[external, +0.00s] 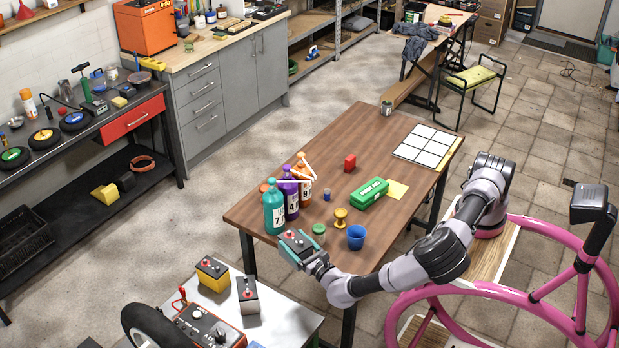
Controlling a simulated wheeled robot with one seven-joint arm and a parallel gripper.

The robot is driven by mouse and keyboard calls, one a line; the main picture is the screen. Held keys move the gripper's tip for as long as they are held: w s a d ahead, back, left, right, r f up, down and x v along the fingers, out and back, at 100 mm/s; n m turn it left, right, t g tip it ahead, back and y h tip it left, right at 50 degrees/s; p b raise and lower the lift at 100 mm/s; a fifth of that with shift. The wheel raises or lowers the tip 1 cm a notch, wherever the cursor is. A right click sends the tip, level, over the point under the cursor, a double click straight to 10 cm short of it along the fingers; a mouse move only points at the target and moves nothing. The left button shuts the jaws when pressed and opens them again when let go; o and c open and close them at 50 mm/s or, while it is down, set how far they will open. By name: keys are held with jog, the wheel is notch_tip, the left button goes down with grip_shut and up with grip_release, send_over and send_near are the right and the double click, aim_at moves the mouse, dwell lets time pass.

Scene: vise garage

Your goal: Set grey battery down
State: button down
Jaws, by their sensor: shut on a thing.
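My gripper (303,250), with teal fingers, is shut on a small grey battery (297,239) with a red terminal on its top. It holds the battery near the front left corner of the wooden table (305,171). I cannot tell whether the battery touches anything below. A battery with a dark top and grey sides (249,300) and a yellow battery with a dark top (213,275) stand on a white surface (289,320) at lower left.
Teal (274,214), purple (290,197) and orange (305,188) bottles stand close behind my gripper. A green jar (319,233), blue cup (356,238), yellow spool (340,217) and green box (370,194) are nearby. A charger-like box (207,325) sits on the white surface.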

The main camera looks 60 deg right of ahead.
jog(key=s+d+r+m+g+h, duration=0.1)
jog(key=d+r+m+g+h, duration=0.25)
jog(key=d, duration=0.85)
jog(key=d+r+m+g+h, duration=0.15)
jog(key=d+r+h, duration=0.45)
jog(key=d, duration=0.7)
jog(key=w+d+r+m+g, duration=0.2)
jog(key=w+d, duration=0.5)
jog(key=d, duration=0.6)
notch_tip(320, 180, down, 7)
jog(key=n+t+y, duration=0.4)
jog(key=t+y, duration=0.1)
jog(key=shift+d, duration=0.15)
jog(key=shift+w, duration=0.1)
